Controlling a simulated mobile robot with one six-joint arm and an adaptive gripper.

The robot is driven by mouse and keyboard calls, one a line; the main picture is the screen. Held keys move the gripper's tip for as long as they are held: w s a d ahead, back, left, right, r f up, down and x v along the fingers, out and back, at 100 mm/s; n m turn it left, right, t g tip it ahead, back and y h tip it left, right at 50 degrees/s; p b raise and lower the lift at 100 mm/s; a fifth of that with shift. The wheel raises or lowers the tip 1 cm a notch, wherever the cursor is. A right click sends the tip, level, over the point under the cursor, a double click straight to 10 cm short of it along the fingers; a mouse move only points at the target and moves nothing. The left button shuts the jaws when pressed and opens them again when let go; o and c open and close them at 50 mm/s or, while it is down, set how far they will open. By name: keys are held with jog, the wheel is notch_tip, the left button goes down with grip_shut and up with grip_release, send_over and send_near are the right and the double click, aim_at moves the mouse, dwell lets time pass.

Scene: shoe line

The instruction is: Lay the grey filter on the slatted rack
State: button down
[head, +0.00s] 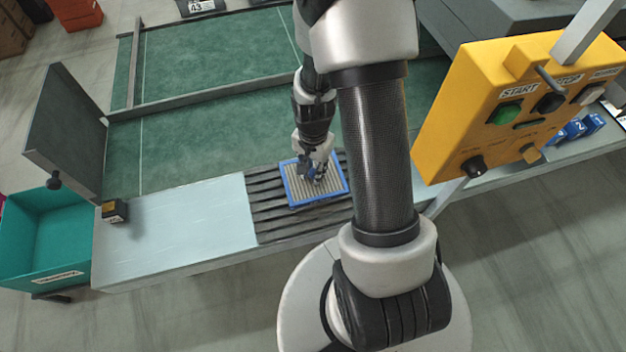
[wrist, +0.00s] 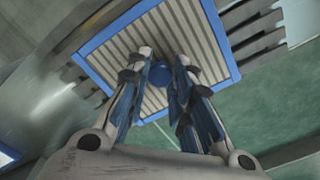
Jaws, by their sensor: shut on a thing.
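The grey filter (head: 301,186) is a flat pleated panel with a blue frame. In the head view it is at or just above the dark slatted rack (head: 268,221); I cannot tell whether it touches the slats. In the wrist view the filter (wrist: 205,38) fills the upper middle, with a round blue knob (wrist: 160,74) at its centre. My gripper (head: 318,178) is over the filter's middle. In the wrist view my gripper (wrist: 162,62) has its fingers on either side of the knob, shut on the filter. The slats (wrist: 262,32) show past the filter's edge.
A pale smooth plate (head: 175,225) lies left of the rack, with a small black and yellow device (head: 114,211) on it. A green belt (head: 190,150) runs behind. A teal bin (head: 45,235) stands far left. A yellow control box (head: 510,100) stands on the right.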

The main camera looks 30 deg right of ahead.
jog(key=shift+f+b, duration=0.7)
jog(key=shift+f, duration=1.55)
jog(key=shift+f, duration=0.15)
jog(key=c, duration=1.4)
grip_release()
